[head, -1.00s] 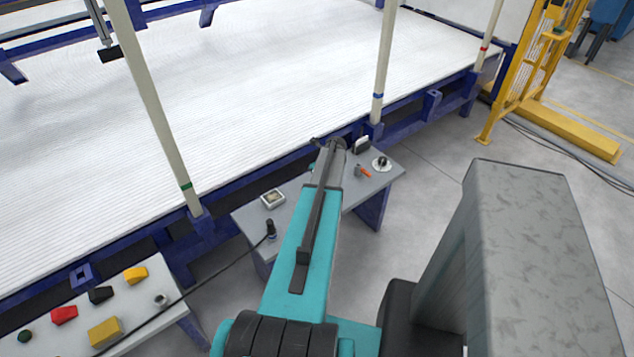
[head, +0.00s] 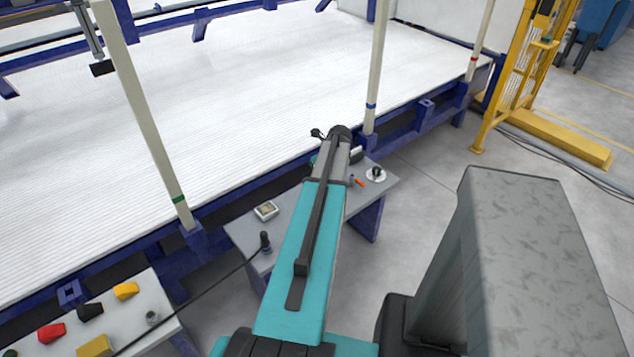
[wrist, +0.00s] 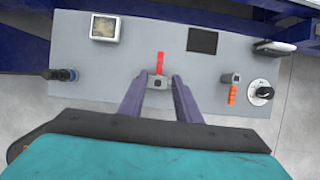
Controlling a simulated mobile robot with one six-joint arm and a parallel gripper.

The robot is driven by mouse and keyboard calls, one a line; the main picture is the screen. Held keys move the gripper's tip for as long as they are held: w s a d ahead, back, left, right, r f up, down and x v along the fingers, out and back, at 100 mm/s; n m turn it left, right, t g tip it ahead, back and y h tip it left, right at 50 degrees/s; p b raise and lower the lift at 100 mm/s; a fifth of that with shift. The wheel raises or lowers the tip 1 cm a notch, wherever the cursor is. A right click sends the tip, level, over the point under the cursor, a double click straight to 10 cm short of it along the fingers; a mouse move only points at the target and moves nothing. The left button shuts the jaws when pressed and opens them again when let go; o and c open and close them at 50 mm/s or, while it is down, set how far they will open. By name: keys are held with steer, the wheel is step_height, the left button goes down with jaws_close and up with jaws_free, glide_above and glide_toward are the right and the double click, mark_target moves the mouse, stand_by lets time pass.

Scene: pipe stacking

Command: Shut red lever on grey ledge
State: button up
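The grey ledge (wrist: 100,70) fills much of the wrist view, and it also shows in the head view (head: 288,213) beside my arm. The red lever (wrist: 161,64) stands out from a small grey base near the middle of the ledge. My gripper (wrist: 160,80) is open, with one finger on each side of the lever's base and a gap on both sides. Nothing is held. In the head view my arm hides the red lever and the gripper fingers.
An orange lever (wrist: 232,95) and a black round knob (wrist: 262,92) sit right of the gripper. A square gauge (wrist: 104,28), a dark panel (wrist: 202,41) and a black plug (wrist: 62,74) are also on the ledge. A blue frame (head: 205,235) runs behind it.

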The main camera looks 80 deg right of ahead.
steer(key=shift+v, duration=1.05)
